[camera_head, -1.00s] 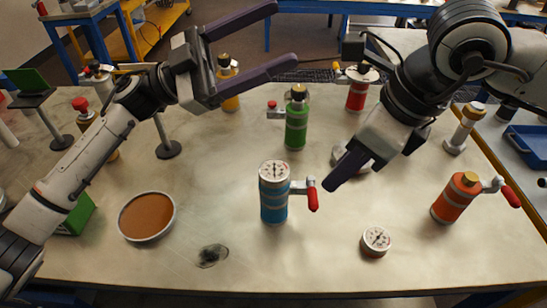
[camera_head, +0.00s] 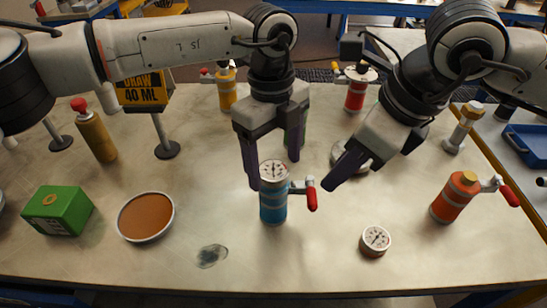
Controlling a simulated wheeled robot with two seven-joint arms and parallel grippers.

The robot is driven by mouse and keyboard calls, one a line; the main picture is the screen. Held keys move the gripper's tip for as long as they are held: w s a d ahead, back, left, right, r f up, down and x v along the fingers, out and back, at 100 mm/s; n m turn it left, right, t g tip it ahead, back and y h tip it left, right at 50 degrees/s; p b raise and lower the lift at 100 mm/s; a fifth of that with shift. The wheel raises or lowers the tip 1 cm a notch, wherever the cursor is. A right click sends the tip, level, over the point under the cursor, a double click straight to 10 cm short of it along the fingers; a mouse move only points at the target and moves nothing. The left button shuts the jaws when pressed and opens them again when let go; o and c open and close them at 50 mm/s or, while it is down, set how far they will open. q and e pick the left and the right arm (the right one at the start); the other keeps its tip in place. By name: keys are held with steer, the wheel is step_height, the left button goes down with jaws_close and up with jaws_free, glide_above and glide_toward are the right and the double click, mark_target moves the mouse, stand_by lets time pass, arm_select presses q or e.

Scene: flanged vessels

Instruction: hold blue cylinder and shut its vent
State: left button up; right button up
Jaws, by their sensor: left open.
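The blue cylinder (camera_head: 273,208) stands upright near the front middle of the table, with a round gauge (camera_head: 274,170) on top. Its vent valve with a red handle (camera_head: 311,196) sticks out on the right, the handle hanging downward. My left gripper (camera_head: 274,172) is open and points down at the cylinder's top, one finger beside the gauge on the left, the other behind it to the right. I cannot tell whether the fingers touch it. My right gripper (camera_head: 334,178) hangs just right of and above the red handle, apart from it; only one finger shows clearly.
An orange cylinder (camera_head: 454,198) stands at the right, a loose gauge (camera_head: 375,241) in front. A brown-filled bowl (camera_head: 146,217) and green box (camera_head: 58,209) are at the left. A green cylinder behind is mostly hidden by my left gripper. A "DRAW 40 ML" sign (camera_head: 145,91) stands behind left.

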mark_target(274, 193)
arm_select(q)
steer(key=shift+w+a+f, duration=0.1)
steer(key=shift+w+f, duration=0.05)
steer(key=shift+w, duration=0.1)
steer(key=shift+f, duration=0.25)
step_height(274, 193, down, 10)
steer(key=shift+r, duration=0.15)
steer(key=c, duration=1.6)
steer(key=shift+w, duration=0.1)
